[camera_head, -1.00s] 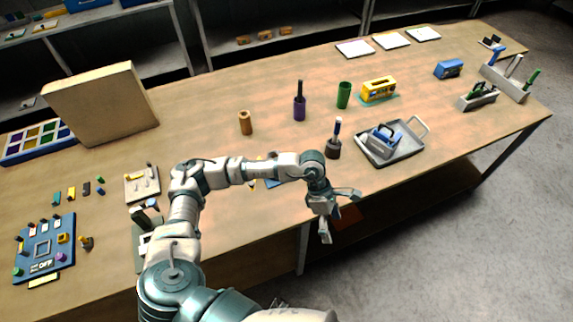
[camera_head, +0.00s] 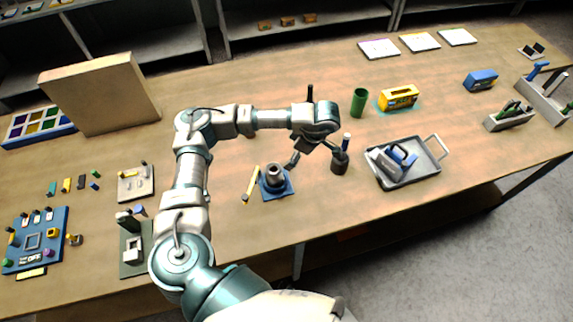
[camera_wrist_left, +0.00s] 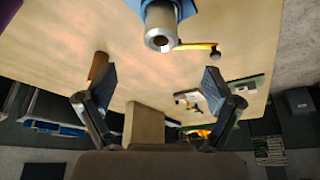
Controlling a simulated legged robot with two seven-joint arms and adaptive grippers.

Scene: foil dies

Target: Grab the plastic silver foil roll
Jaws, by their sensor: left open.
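The silver foil roll (camera_head: 274,175) stands upright on a blue square base (camera_head: 284,190) near the table's front edge. My left gripper (camera_head: 314,155) is open and empty, above the table just right of and behind the roll. In the left wrist view the silver roll (camera_wrist_left: 160,25) is at the top centre, beyond the open fingers (camera_wrist_left: 160,75) and between their lines. The fingers do not touch it. My right gripper is in neither view.
A yellow-handled tool (camera_head: 251,185) lies left of the roll. A dark cup (camera_head: 340,163) with a tool stands right of the gripper. A grey tray (camera_head: 410,178) is farther right. The wooden table (camera_head: 330,210) is clear in front of the cup.

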